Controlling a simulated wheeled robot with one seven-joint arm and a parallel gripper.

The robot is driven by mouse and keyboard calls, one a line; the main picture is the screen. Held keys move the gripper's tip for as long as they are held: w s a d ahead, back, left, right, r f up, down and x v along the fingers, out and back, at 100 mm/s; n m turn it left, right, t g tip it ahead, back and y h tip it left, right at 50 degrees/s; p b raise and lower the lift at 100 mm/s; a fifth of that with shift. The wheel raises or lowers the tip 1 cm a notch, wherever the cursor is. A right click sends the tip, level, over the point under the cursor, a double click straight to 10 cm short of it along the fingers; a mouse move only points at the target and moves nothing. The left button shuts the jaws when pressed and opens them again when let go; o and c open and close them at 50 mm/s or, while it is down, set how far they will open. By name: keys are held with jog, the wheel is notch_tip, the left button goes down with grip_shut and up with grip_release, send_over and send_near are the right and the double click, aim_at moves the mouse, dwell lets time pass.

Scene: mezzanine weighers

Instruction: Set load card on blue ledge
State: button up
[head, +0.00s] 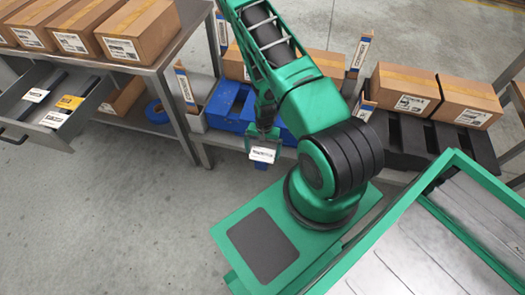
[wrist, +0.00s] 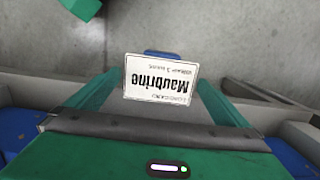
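A white load card (head: 263,154) with dark print is at the tips of my gripper (head: 262,148). In the wrist view the card (wrist: 160,80) reads "Maubrino" upside down and sits between the two green fingers. A small blue piece (wrist: 160,53) shows just beyond the card; I cannot tell whether it belongs to the card. The gripper is in front of the low grey bench, apart from the blue bins (head: 225,104) on it. I cannot tell for certain which blue surface is the ledge.
More cartons (head: 405,90) and black pallets (head: 465,143) are at the right. Open floor (head: 120,220) lies at front left.

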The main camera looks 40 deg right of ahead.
notch_tip(320, 180, up, 12)
jog(key=d, duration=0.1)
notch_tip(320, 180, up, 13)
jog(key=n, duration=0.1)
send_over(263, 152)
jog(key=d, duration=0.2)
notch_tip(263, 152, up, 12)
jog(key=s+n, duration=0.1)
jog(key=s, duration=0.2)
jog(key=s+a+r+n, duration=0.2)
jog(key=s+a+r, duration=0.1)
jog(key=s+r, duration=1.5)
jog(key=shift+s+t+h, duration=0.3)
jog(key=shift+t+h, duration=0.1)
